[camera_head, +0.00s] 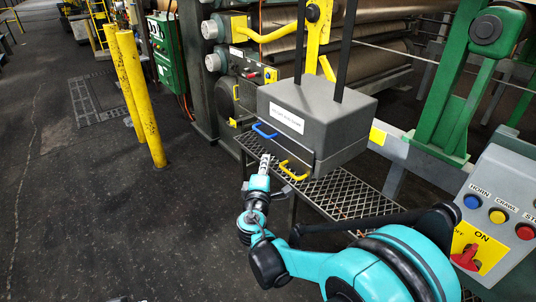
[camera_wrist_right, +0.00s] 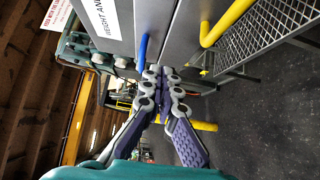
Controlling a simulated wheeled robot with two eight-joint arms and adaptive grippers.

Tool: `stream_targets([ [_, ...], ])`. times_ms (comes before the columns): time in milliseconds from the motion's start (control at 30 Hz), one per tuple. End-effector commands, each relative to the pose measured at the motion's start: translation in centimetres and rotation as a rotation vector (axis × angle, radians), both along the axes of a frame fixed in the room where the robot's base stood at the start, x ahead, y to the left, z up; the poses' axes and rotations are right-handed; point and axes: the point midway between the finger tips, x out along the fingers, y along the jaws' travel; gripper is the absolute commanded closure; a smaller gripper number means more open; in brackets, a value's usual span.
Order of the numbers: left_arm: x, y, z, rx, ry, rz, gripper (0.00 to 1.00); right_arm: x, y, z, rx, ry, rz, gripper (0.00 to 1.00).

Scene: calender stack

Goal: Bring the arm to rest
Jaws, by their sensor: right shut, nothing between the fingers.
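My right arm (camera_head: 345,265) reaches in from the bottom right of the head view. Its right gripper (camera_head: 265,160) is shut and empty, in front of the grey box (camera_head: 325,110) with the white label. In the right wrist view the fingers (camera_wrist_right: 163,76) meet near the box's blue handle (camera_wrist_right: 142,52), with nothing between them. The blue handle (camera_head: 264,131) and the yellow handle (camera_head: 294,170) are on the box's front; the gripper is near both, and I cannot tell whether it touches either. My left gripper is not in view.
The box sits on a metal mesh shelf (camera_head: 345,195). A control panel (camera_head: 510,195) with buttons and a red switch stands at the right. Yellow posts (camera_head: 141,105) stand at the left. The dark floor (camera_head: 95,210) at the left is mostly clear.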

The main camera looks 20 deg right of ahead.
Motion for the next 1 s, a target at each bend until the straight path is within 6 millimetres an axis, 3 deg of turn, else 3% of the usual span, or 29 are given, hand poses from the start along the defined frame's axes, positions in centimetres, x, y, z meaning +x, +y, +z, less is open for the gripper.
stream_targets([
  [233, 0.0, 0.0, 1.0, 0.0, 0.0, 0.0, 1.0, -4.1, 2.0, 0.1, 0.0, 0.0, 0.004, 1.0],
  [500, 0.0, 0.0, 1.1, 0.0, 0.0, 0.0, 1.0, -5.5, 2.6, 0.0, 0.002, 0.0, 0.0, 1.0],
  [633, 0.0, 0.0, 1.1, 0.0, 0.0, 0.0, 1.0, -6.3, 1.4, -0.3, 0.07, 0.02, -0.025, 1.0],
  [767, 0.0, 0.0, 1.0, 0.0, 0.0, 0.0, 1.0, -9.0, -1.4, -1.7, 0.284, 0.08, -0.099, 1.0],
  [867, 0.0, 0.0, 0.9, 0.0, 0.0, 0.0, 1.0, -12.5, -3.1, -3.7, 0.521, 0.144, -0.176, 1.0],
  [1000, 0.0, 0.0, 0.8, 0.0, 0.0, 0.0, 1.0, -18.0, -3.2, -6.7, 0.865, 0.233, -0.276, 1.0],
])
